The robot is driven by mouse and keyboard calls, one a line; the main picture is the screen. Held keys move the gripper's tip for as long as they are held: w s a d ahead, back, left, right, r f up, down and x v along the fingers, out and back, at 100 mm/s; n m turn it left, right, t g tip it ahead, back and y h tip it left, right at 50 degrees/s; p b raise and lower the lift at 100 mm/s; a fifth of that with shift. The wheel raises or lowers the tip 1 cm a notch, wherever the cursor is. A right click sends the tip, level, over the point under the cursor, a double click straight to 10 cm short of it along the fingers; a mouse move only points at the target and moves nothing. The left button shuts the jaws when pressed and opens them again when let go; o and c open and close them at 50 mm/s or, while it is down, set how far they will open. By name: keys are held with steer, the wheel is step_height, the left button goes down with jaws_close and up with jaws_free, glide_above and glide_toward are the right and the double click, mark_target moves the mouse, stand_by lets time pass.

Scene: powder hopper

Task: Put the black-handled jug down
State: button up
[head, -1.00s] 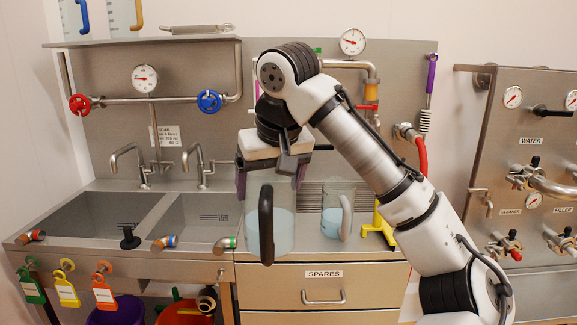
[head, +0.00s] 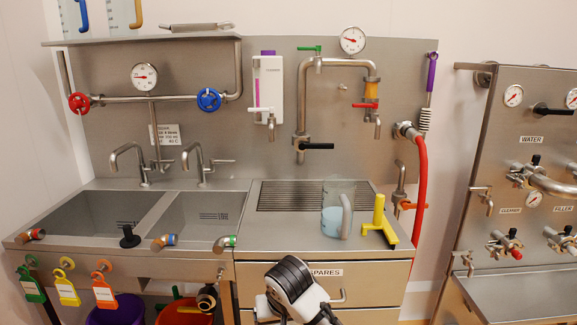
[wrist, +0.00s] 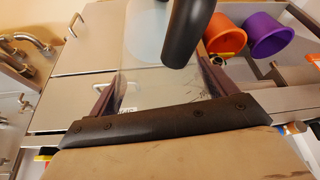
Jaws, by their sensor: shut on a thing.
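The black-handled jug (wrist: 143,62) is in the wrist view, clear-walled, its dark handle (wrist: 182,32) pointing toward the top of the picture. My gripper (wrist: 160,88) has one finger on each side of the jug and is shut on it. The jug's far end is cut off or blurred by the picture edge, and I cannot tell whether it touches anything below. In the head view neither the gripper nor this jug shows; only part of my arm shows at the bottom centre.
A grey-handled jug (head: 336,210) with bluish liquid stands on the counter (head: 285,240), beside a yellow stand (head: 379,220). Two sink basins (head: 205,218) lie to the left. The orange bucket (wrist: 226,36) and purple bucket (wrist: 271,35) are near the gripper in the wrist view.

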step_height(320, 180, down, 28)
steer(key=d+m, duration=0.2)
steer(key=shift+w+a+r, duration=1.1)
steer(key=shift+w+r, duration=0.25)
steer(key=s+d+f, duration=0.1)
steer(key=s+f, duration=0.6)
steer(key=f, duration=0.1)
steer(key=shift+s+d+f+h, duration=0.25)
steer(key=shift+d+f+h, duration=0.1)
steer(key=shift+d+h, duration=0.05)
steer(key=shift+a, duration=0.1)
steer(key=shift+w, duration=0.1)
